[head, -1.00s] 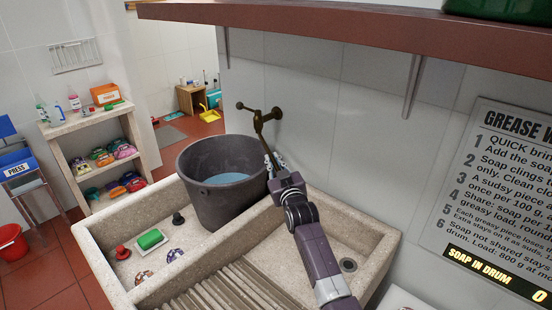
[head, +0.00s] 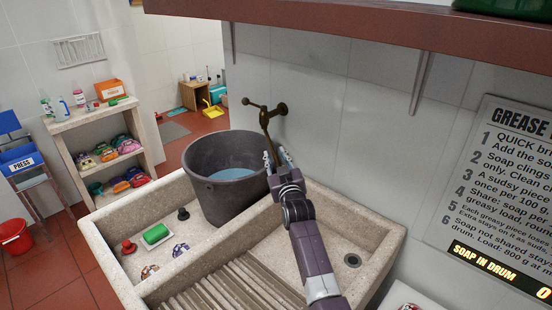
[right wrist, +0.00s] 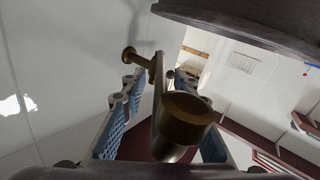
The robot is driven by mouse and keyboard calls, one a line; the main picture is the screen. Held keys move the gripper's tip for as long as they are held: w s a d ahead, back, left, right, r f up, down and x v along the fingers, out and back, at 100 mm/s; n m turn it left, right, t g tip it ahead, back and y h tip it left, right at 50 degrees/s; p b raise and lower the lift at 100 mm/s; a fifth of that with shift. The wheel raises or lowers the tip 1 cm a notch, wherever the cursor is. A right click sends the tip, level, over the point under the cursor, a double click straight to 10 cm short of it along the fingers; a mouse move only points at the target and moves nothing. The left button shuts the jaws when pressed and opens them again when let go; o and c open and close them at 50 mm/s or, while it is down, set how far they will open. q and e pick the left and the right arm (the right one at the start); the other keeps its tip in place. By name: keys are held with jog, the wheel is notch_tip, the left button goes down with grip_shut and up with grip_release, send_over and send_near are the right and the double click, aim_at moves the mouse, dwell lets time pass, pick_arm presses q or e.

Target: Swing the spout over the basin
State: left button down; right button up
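The brass spout (head: 265,122) hangs from a tap on the tiled wall, behind the stone sink and just right of the grey bucket (head: 218,190). In the right wrist view its round brass end (right wrist: 186,118) is large and lies between my fingers. My right gripper (head: 278,158) is at the spout's lower part. Its blue-padded fingers stand apart on either side, open, with a gap visible on the left. The stone basin (head: 340,232) with a drain is at the right; the bucket, holding bluish water, stands in the left compartment. My left gripper is not in view.
A ribbed washboard (head: 225,288) is at the sink's front. A green soap block (head: 156,234) and dark and red knobs sit in the left compartment. A reddish shelf (head: 370,30) runs overhead. The bucket's dark rim is close in the right wrist view (right wrist: 250,25).

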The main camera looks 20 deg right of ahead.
jog(key=shift+s+a+f, duration=0.1)
jog(key=shift+s+a, duration=0.05)
jog(key=shift+s, duration=0.3)
jog(key=v, duration=1.1)
jog(key=shift+r, duration=0.25)
